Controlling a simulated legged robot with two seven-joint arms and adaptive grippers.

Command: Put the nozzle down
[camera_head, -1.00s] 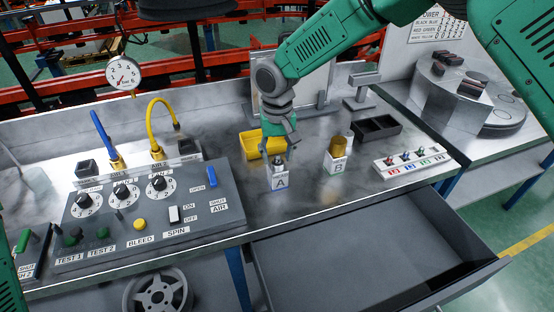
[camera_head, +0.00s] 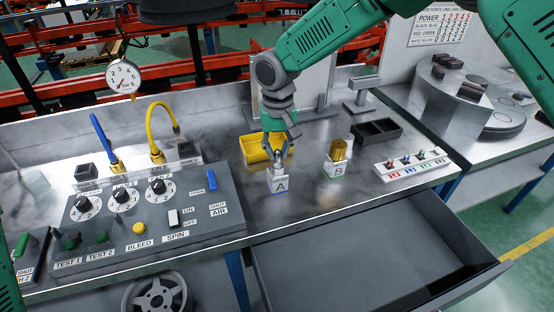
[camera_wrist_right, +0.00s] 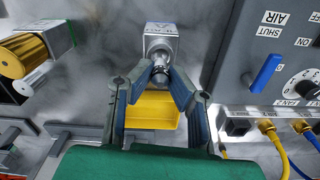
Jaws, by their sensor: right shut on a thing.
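My right gripper (camera_head: 280,153) is over the stand marked A (camera_head: 279,183) on the grey bench. In the right wrist view its two blue-padded fingers (camera_wrist_right: 165,75) close around a small silvery nozzle (camera_wrist_right: 159,72) at the top of stand A (camera_wrist_right: 160,38). I cannot tell whether the nozzle is fully seated in the stand. The stand marked B (camera_head: 336,169), holding a brass cylinder (camera_head: 338,150), is to the right. My left gripper is not in view.
A yellow bin (camera_head: 252,150) stands behind stand A. The control panel (camera_head: 150,222) with knobs is to the left. A black tray (camera_head: 377,131) and a white strip of small switches (camera_head: 412,166) are to the right. An open drawer (camera_head: 375,262) juts out in front.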

